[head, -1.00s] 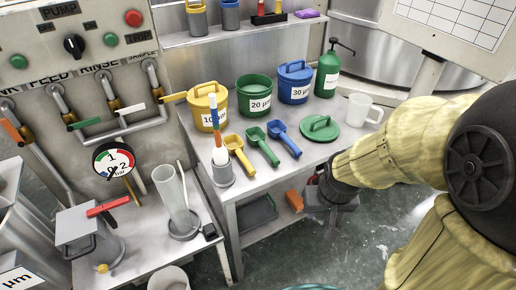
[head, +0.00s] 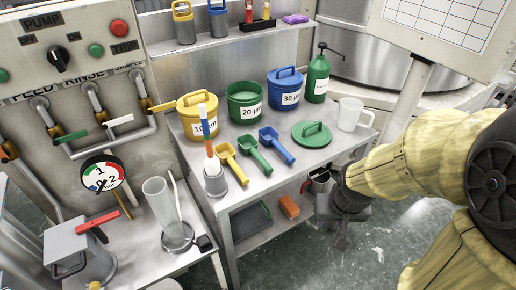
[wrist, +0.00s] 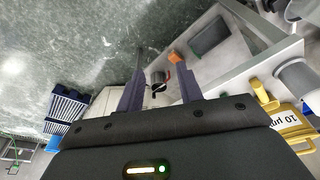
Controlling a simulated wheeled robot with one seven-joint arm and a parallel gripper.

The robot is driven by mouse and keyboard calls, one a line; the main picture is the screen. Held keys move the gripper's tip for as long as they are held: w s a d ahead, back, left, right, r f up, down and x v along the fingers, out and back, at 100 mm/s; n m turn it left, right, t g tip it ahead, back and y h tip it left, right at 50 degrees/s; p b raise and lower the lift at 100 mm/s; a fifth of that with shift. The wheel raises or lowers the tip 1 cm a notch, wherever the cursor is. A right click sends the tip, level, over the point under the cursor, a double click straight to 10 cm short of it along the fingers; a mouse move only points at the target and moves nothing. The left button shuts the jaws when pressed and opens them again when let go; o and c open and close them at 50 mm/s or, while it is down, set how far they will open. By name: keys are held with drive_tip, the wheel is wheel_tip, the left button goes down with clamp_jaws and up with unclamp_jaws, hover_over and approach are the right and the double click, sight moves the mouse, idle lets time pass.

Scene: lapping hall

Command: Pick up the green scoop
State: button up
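The green scoop (head: 255,155) lies on the steel table, between a yellow scoop (head: 231,162) on its left and a blue scoop (head: 277,145) on its right. The open green tub labelled 20 µm (head: 246,103) stands behind it. My gripper (head: 343,238) hangs low beside the table's right front side, apart from the scoop. In the wrist view my gripper (wrist: 163,75) has its two fingers spread apart, with nothing between them but floor and lower shelf beyond. The green scoop is not seen in the wrist view.
A yellow tub (head: 198,128), a blue tub (head: 286,98), a green lid (head: 311,136), a green bottle (head: 318,75) and a white jug (head: 354,114) crowd the table. A brush in a holder (head: 215,181) stands at its front left. An orange block (head: 289,206) lies on the lower shelf.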

drive_tip(key=shift+o, duration=0.2)
drive_tip(key=shift+o, duration=1)
drive_tip(key=w+a+f+n+t+y+p, duration=0.15)
drive_tip(key=w+f+n+t+p, duration=0.3)
drive_tip(key=w, duration=0.55)
drive_tip(key=w+a+r+t+y+p, duration=0.1)
drive_tip(key=w+a+t+y, duration=0.2)
drive_tip(key=a+y, duration=0.3)
drive_tip(key=shift+n+y, duration=0.45)
drive_tip(key=shift+y, duration=0.1)
drive_tip(key=shift+t, duration=0.25)
